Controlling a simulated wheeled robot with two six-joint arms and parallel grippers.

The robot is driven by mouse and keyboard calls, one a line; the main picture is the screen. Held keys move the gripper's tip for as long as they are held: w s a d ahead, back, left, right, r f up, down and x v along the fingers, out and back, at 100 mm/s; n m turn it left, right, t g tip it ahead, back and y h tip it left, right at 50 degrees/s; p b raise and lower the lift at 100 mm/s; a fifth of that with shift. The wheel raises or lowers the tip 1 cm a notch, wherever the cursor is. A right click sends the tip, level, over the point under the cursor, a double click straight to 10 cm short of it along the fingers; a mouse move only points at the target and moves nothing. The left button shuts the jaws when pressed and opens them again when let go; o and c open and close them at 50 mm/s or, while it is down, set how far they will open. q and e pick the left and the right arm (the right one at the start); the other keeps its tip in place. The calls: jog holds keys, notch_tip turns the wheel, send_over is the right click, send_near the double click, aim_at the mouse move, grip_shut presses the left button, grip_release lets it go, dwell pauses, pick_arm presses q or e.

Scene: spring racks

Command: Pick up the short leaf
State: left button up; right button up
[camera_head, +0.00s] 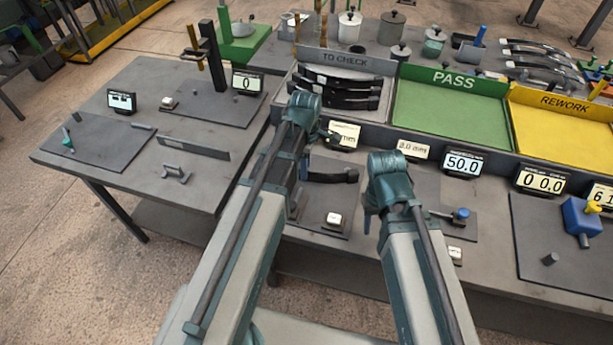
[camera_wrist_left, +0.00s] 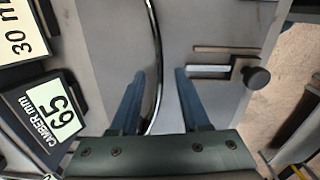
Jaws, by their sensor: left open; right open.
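A dark curved leaf (camera_head: 332,177) lies over a grey plate at the middle bench, its left end hidden behind my left arm. In the left wrist view a thin curved leaf edge (camera_wrist_left: 157,55) runs between the two blue fingers of my left gripper (camera_wrist_left: 160,75), nearer the left finger. The fingers are open with a gap on both sides. I cannot tell its height above the leaf. My right gripper (camera_head: 370,215) points down to the right of that leaf, open; its fingertips are hard to make out. Several dark leaves (camera_head: 340,85) lie in the TO CHECK tray.
The green PASS tray (camera_head: 450,107) and yellow REWORK tray (camera_head: 560,125) stand behind to the right. A camber display (camera_wrist_left: 55,112) sits beside the left fingers. A dark stop with a round knob (camera_wrist_left: 255,77) is to their right. The left table (camera_head: 100,95) holds plates and gauges.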

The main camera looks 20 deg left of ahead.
pick_arm(q)
notch_tip(320, 180, down, 2)
jog(key=shift+f+b, duration=0.1)
jog(key=shift+b, duration=0.45)
grip_shut()
dwell(1.0)
